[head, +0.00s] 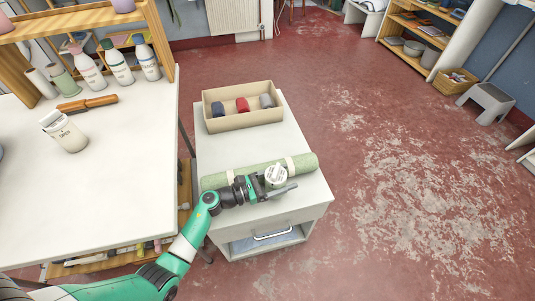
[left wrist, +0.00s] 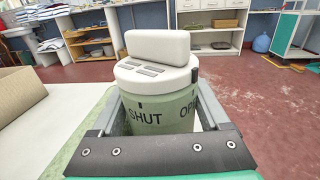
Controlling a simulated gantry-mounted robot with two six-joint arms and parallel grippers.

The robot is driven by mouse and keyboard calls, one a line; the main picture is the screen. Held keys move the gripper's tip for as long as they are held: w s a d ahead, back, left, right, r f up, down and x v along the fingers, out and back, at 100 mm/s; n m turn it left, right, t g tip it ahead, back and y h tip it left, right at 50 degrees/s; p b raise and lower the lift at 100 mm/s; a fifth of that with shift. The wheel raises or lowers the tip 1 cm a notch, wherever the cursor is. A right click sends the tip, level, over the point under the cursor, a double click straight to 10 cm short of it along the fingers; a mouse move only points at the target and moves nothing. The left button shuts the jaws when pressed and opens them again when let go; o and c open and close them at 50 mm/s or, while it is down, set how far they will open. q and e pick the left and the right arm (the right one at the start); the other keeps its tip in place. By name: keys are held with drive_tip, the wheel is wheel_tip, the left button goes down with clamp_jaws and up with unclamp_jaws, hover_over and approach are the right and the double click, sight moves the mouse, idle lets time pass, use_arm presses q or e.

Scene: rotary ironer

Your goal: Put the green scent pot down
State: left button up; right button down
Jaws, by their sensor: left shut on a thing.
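The green scent pot (left wrist: 160,112) is between the two fingers of my left gripper (head: 278,185), which is shut on it. In the left wrist view it stands upright, with a white slotted lid and a raised white grip. Its side reads "SHUT" and part of another word. In the head view its white lid (head: 275,175) shows in front of a rolled green mat (head: 222,180) on the white cabinet (head: 285,207). The pot's base is hidden, so I cannot tell whether it touches anything. My right gripper is out of view.
A cardboard-coloured open box (head: 222,124) with dark blue, red and grey items stands at the cabinet's far end. A white table (head: 110,185) on the left holds several bottles, a white tub (head: 66,133) and a brown-handled tool (head: 87,103). Bare cabinet top lies between box and mat.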

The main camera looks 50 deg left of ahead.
use_arm(q)
drive_tip(key=shift+w+f+b, duration=0.15)
drive_tip(key=shift+f+b, duration=0.15)
drive_tip(key=shift+f, duration=0.7)
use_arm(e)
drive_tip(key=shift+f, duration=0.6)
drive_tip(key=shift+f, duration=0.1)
